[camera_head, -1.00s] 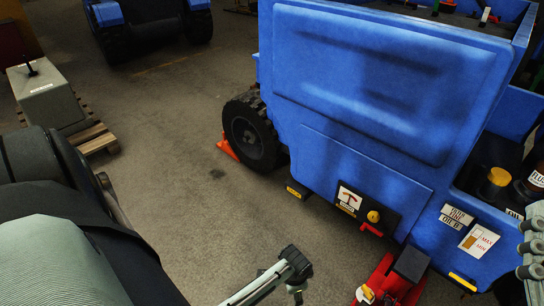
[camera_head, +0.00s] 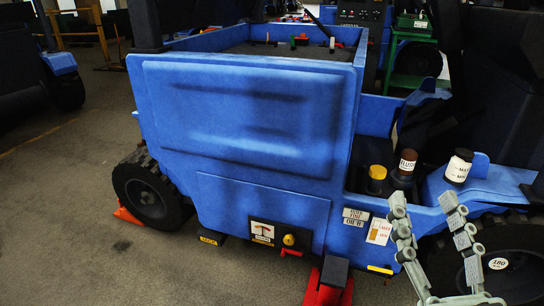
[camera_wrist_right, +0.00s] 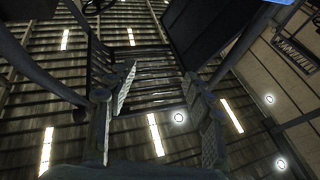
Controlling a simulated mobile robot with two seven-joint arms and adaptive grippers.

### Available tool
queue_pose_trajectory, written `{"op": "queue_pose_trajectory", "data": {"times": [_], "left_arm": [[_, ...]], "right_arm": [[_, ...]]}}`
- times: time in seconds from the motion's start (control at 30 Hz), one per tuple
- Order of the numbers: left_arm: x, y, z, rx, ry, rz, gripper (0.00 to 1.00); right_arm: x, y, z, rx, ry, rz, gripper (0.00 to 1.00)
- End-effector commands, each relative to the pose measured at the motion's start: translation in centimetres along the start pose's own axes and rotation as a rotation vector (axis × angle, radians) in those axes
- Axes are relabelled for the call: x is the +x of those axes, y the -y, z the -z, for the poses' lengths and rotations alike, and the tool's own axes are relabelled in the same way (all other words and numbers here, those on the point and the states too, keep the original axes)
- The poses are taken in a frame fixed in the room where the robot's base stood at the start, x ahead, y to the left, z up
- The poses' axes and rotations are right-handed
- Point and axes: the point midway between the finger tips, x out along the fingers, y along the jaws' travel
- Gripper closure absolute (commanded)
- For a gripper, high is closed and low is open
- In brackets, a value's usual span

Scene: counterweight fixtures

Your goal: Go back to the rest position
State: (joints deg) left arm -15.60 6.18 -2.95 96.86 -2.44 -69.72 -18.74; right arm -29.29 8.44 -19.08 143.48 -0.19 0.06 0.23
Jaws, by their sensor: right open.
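My right gripper (camera_head: 432,232) is at the lower right of the head view, in front of the blue vehicle (camera_head: 232,120). Its two grey ribbed fingers point up and stand apart with nothing between them. My left gripper is not in view.
The vehicle's black wheel (camera_head: 146,192) has an orange chock (camera_head: 127,214) beside it. A red jack (camera_head: 328,285) stands low at the front. A yellow-capped filler (camera_head: 376,178) and two bottles sit on the vehicle's right side. Bare floor (camera_head: 70,200) lies to the left.

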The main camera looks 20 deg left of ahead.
Motion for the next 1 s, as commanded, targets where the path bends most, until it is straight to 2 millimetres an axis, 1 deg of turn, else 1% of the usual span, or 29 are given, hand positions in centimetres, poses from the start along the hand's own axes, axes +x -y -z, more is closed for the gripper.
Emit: {"op": "queue_pose_trajectory", "data": {"times": [0.07,0.13,0.17,0.27,0.3,0.37,0.4,0.47,0.5,0.57,0.6,0.67,0.7,0.77,0.8,0.9,1.0], "left_arm": [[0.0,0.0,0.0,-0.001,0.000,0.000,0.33],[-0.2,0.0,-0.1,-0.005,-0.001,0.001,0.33],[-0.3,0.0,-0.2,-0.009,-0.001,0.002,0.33],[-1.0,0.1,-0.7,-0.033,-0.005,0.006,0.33],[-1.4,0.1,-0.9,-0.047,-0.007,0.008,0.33],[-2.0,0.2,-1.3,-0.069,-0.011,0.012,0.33],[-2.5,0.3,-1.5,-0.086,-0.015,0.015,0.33],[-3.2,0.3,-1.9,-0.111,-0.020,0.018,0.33],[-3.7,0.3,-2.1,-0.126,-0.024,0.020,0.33],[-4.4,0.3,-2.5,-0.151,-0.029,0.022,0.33],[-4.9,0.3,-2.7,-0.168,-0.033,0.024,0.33],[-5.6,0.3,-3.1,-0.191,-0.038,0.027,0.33],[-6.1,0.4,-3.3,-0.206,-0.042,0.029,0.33],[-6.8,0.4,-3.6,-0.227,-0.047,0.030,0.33],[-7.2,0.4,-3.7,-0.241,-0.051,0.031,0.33],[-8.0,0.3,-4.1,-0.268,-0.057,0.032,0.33],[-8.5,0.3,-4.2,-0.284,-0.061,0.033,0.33]], "right_arm": [[0.0,0.0,-0.2,-0.001,0.005,-0.001,0.48],[0.0,-0.2,-1.2,-0.006,0.036,-0.004,0.48],[-0.1,-0.4,-2.0,-0.010,0.062,-0.006,0.48],[-0.6,-1.5,-6.5,-0.031,0.203,-0.021,0.48],[-1.1,-2.2,-8.9,-0.042,0.281,-0.032,0.48],[-2.4,-3.4,-13.0,-0.058,0.416,-0.051,0.48],[-3.6,-4.4,-15.7,-0.069,0.510,-0.066,0.48],[-5.7,-5.9,-19.6,-0.083,0.652,-0.091,0.48],[-7.4,-6.9,-22.0,-0.090,0.746,-0.108,0.48],[-10.3,-8.5,-25.3,-0.099,0.888,-0.138,0.48],[-12.4,-9.5,-27.2,-0.104,0.982,-0.158,0.48],[-15.9,-11.1,-29.8,-0.108,1.123,-0.191,0.48],[-18.3,-12.0,-31.2,-0.109,1.213,-0.214,0.48],[-21.8,-13.2,-32.8,-0.107,1.340,-0.246,0.48],[-23.9,-14.0,-33.6,-0.104,1.416,-0.267,0.48],[-28.5,-15.2,-34.7,-0.095,1.572,-0.311,0.48],[-31.4,-15.9,-35.1,-0.087,1.670,-0.338,0.48]]}}
